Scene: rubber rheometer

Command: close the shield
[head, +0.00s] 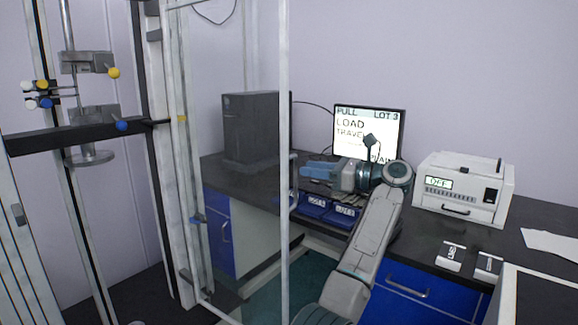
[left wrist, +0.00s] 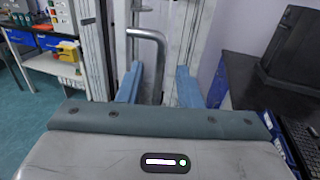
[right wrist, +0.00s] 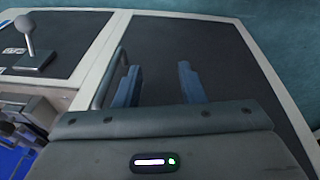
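The shield is a clear panel with a thin white edge (head: 284,120), standing out from the tall white test frame (head: 180,200) in the head view, swung open. My left gripper (head: 308,171) is beside that edge, to its right, with fingers pointing left. In the left wrist view my left gripper (left wrist: 158,88) is open, and a grey bent-tube handle (left wrist: 158,60) shows ahead between its fingers. I cannot tell whether the fingers touch it. My right gripper (right wrist: 158,82) is open and empty in the right wrist view, over a dark panel with a pale border (right wrist: 190,40).
A monitor (head: 369,130), a white instrument (head: 465,188) and blue bins (head: 313,207) stand on the dark bench (head: 405,222). Blue drawers (head: 420,285) are below. Clamps (head: 88,62) hang inside the frame. A joystick (right wrist: 27,40) stands near my right gripper.

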